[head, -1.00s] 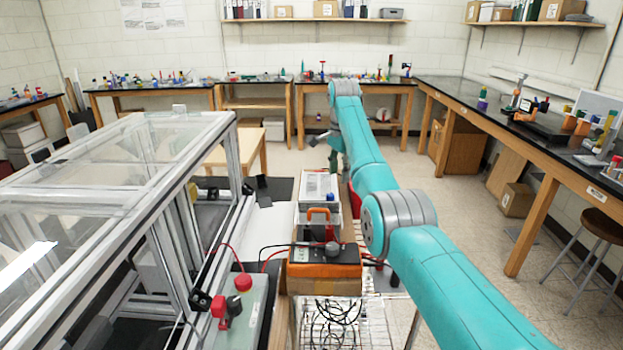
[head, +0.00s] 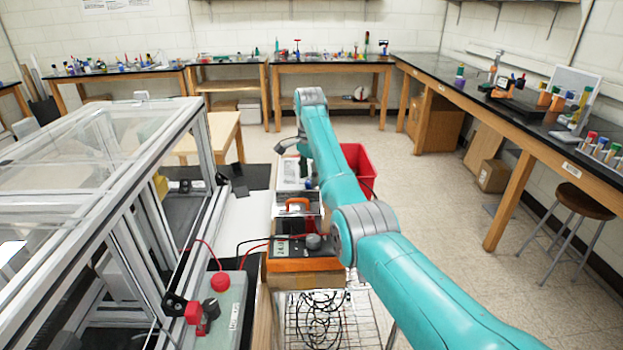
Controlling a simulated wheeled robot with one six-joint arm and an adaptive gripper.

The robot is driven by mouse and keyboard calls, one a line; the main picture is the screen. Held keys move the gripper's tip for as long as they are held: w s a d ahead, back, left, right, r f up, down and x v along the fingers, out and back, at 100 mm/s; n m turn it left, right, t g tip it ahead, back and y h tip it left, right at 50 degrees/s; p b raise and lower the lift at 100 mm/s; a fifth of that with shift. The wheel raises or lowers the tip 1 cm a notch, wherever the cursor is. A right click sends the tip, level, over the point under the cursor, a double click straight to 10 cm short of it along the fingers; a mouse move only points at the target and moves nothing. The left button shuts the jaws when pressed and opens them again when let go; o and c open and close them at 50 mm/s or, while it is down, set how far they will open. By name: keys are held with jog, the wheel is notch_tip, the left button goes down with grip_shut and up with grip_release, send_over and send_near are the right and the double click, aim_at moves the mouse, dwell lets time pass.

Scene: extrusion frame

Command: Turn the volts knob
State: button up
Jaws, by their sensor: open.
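An orange box (head: 302,266) with a small display stands on the cart in front of me. A round grey knob (head: 313,241) is on its top right; its lettering is too small to read. A grey-green box (head: 229,321) at the lower left has lettering along its side, a red knob-like part (head: 220,281) and dark and red plugs. I cannot tell for sure which part is marked volts. My gripper (head: 286,147), small and dark at the far end of my teal arm, is open, beyond and above the orange box and apart from both boxes. Its fingers are hard to make out.
A clear-panelled extrusion frame (head: 105,190) fills the left. A case with an orange handle (head: 297,204) stands behind the orange box, and a red bin (head: 358,163) lies beyond my arm. Red and black leads cross near the knob. Open floor (head: 440,240) lies to the right.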

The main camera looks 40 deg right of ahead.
jog(key=shift+f, duration=0.7)
grip_shut()
